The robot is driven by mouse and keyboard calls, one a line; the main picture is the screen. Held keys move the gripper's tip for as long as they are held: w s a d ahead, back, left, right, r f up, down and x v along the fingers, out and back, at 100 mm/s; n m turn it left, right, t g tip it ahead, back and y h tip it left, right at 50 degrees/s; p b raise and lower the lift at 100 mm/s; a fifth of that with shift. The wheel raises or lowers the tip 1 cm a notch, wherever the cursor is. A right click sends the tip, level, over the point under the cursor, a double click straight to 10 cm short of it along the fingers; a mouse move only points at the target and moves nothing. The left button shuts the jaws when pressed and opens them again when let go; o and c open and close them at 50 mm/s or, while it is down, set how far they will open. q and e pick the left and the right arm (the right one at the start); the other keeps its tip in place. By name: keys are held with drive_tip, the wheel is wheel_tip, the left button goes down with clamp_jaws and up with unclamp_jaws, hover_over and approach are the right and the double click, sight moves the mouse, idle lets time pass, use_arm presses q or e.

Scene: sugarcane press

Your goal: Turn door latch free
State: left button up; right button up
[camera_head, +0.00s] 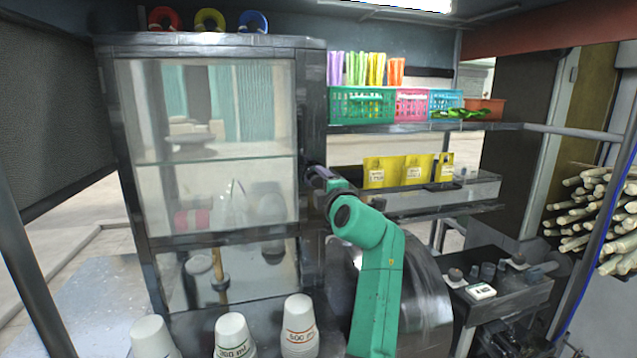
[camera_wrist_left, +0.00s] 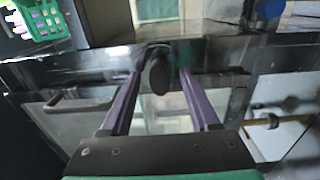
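A black-framed cabinet (camera_head: 312,100) with glass panels stands at the left centre of the head view. My left gripper (camera_head: 318,173) is at the right post of its frame, about mid-height. In the left wrist view a dark oval latch knob (camera_wrist_left: 159,76) sits on the black frame (camera_wrist_left: 100,62). The two purple fingers of my left gripper (camera_wrist_left: 160,84) are spread on either side of the knob, with gaps visible. I cannot tell whether either finger touches it. In the head view the knob is hidden by my gripper. My right gripper is not in view.
White paper cups (camera_head: 299,325) stand in front of the cabinet. To the right are a shelf with coloured baskets (camera_head: 362,105), yellow packets (camera_head: 400,171), a dark side table (camera_head: 510,300) and stacked canes (camera_head: 590,215). Colored rings (camera_head: 210,20) sit on the cabinet top.

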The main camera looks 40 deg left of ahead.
use_arm(q)
drive_tip(key=shift+d+r, duration=0.15)
drive_tip(key=shift+d, duration=0.1)
drive_tip(key=c, duration=0.5)
clamp_jaws()
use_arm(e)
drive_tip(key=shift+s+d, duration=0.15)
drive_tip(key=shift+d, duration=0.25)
